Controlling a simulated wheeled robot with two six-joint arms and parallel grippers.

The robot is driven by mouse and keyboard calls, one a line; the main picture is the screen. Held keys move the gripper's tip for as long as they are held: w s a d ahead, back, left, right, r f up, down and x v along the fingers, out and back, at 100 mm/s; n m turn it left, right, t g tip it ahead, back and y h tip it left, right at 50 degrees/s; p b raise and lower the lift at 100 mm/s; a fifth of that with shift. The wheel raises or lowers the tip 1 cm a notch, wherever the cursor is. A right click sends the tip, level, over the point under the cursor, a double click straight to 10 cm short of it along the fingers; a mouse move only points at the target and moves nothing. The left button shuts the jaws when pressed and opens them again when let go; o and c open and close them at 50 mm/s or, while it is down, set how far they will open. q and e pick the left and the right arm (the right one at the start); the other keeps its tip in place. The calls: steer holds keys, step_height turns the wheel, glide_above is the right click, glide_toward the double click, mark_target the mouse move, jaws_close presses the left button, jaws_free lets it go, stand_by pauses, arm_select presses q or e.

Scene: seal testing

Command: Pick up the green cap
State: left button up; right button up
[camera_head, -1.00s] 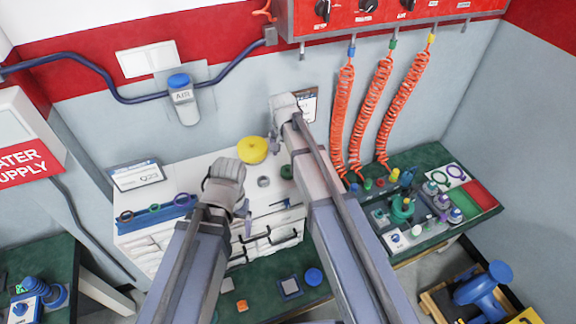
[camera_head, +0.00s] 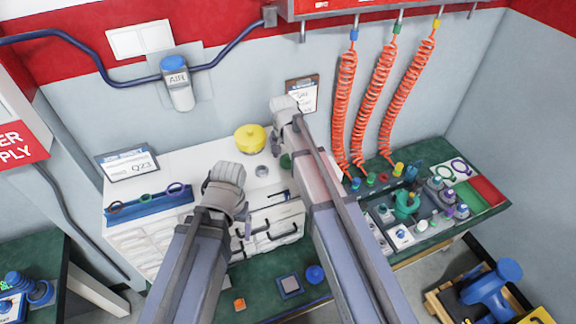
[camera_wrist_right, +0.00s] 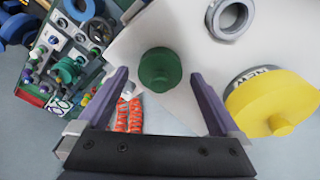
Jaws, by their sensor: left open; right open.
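The green cap (camera_head: 286,160) stands on the white cabinet top, partly hidden by my right arm in the head view. In the right wrist view the round green cap (camera_wrist_right: 160,68) lies between and beyond the two fingertips. My right gripper (camera_wrist_right: 158,76) is open and empty, and the cap appears apart from the fingers. It also shows in the head view (camera_head: 277,148), above the cabinet beside the cap. My left gripper (camera_head: 241,228) is open, low in front of the cabinet drawers, away from the cap.
A yellow cap (camera_head: 250,138) and a grey metal ring (camera_head: 262,171) stand near the green cap. A blue rack (camera_head: 150,201) with rings sits on the left of the cabinet. Orange coiled hoses (camera_head: 343,110) hang to the right. A green workbench (camera_head: 430,156) holds several fittings.

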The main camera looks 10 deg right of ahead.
steer(key=shift+f, duration=0.15)
steer(key=c, duration=1.3)
step_height(320, 180, up, 10)
steer(key=p, duration=1)
steer(key=shift+f, duration=0.1)
